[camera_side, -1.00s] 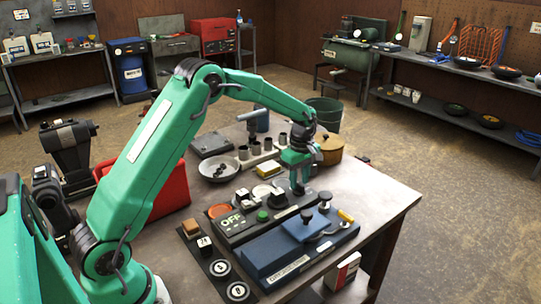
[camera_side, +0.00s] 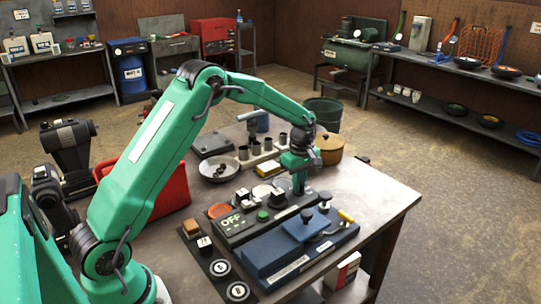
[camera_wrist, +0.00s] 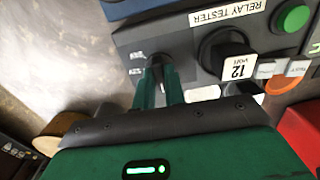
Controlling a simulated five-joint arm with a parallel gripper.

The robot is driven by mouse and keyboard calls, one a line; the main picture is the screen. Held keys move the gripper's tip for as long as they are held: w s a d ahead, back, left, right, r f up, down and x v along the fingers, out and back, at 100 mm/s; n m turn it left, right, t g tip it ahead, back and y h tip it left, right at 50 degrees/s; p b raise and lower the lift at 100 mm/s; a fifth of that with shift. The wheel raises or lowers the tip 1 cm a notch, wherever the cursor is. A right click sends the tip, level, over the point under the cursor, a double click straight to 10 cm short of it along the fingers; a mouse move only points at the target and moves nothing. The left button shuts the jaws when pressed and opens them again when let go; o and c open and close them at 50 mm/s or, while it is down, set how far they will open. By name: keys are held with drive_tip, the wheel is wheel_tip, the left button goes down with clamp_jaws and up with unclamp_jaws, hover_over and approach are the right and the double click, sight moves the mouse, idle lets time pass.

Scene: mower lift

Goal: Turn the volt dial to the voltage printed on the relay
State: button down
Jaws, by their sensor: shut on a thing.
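Two small white marks beside the dial are too blurred to read. The fingers hide part of the knob.
A round brown container (camera_side: 330,151) stands behind my gripper. The table's right side is mostly clear.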

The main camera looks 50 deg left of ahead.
drive_tip(key=shift+m, duration=0.3)
drive_tip(key=m, duration=0.8)
drive_tip(key=shift+m, duration=0.4)
drive_tip(key=m, duration=0.4)
drive_tip(key=shift+m, duration=2.1)
drive_tip(key=shift+r, duration=0.1)
drive_tip(key=c, duration=1.5)
unclamp_jaws()
drive_tip(key=shift+o, duration=0.2)
